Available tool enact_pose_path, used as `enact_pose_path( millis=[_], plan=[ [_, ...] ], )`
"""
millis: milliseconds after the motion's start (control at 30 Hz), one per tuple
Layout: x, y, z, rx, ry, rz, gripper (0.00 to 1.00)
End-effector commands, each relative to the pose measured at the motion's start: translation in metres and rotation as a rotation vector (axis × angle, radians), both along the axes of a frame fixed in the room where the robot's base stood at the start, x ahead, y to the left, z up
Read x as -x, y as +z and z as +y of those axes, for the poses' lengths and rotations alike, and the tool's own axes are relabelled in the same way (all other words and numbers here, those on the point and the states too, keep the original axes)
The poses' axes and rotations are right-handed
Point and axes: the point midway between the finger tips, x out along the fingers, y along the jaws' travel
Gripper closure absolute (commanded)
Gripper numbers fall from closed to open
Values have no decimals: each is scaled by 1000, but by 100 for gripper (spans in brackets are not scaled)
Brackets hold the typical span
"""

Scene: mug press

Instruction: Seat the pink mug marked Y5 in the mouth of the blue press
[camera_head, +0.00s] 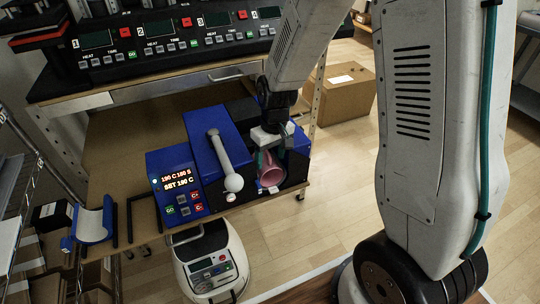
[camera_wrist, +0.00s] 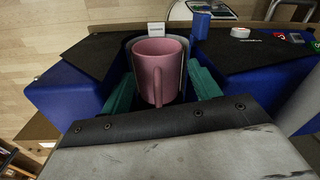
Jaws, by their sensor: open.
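The pink mug (camera_wrist: 158,72) stands in the mouth of the blue press, inside a grey curved liner (camera_wrist: 182,42), with its handle toward my gripper. Its Y5 mark is not visible. In the head view the mug (camera_head: 270,172) sits at the right part of the blue press (camera_head: 208,168), looking tilted. My gripper (camera_wrist: 162,92) is open, with green fingers apart on both sides of the mug; I cannot tell whether they touch it. It also shows in the head view (camera_head: 270,156), above and around the mug. The press's lever (camera_head: 226,158) has a white ball end.
The press's control box (camera_head: 178,188) shows red digits. A blue curved pad (camera_head: 92,222) lies at the left. A heat press row (camera_head: 165,45) stands on the shelf above.

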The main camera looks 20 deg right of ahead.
Motion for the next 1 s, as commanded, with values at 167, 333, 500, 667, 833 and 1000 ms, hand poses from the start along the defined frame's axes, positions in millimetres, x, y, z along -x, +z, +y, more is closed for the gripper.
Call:
enact_pose_path(
  millis=[167,333,500,667,833,1000],
  plan=[
    [0,0,0,1,1,-1,28],
    [0,0,0,1,1,-1,28],
    [-1,3,0,1,1,-2,28],
    [-1,12,0,1,1,-4,27],
    [-1,20,0,1,1,-3,26],
    [-1,29,0,1,1,-3,25]
  ],
)
